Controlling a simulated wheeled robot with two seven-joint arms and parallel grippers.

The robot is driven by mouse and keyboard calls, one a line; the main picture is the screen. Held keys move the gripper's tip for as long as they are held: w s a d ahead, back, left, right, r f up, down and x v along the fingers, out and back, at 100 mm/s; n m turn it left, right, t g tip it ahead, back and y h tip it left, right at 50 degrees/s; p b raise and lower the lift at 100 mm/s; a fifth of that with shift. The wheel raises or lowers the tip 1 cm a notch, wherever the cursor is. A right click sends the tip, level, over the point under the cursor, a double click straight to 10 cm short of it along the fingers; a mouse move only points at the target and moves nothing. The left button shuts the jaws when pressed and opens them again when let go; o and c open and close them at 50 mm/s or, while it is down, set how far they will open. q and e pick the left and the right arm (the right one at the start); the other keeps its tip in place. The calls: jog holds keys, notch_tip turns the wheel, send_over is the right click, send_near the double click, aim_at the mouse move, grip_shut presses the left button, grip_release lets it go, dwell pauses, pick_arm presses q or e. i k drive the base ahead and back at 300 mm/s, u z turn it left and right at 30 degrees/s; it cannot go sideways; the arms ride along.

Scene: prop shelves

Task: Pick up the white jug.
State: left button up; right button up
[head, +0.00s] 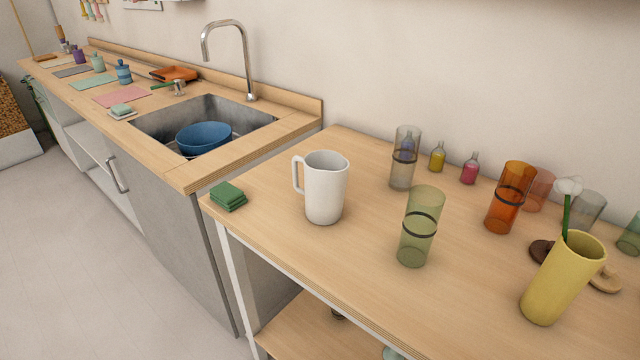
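The white jug (325,190) stands upright on the wooden shelf top (285,245), left of the glasses. Its handle is on its left side and its open rim faces up. Nothing touches it or hides it. Neither of my grippers shows in the head view.
A green folded cloth (228,196) lies left of the jug. A green glass (418,228), a grey glass (405,158) and an orange glass (510,198) stand to its right, with a yellow vase (562,280) beyond. A sink (160,130) holds a blue bowl (203,138).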

aim_at(326, 172)
jog(key=u, duration=2.1)
jog(key=i, duration=2.4)
jog(key=z, duration=3.15)
jog(key=i, duration=0.2)
jog(key=u, duration=0.2)
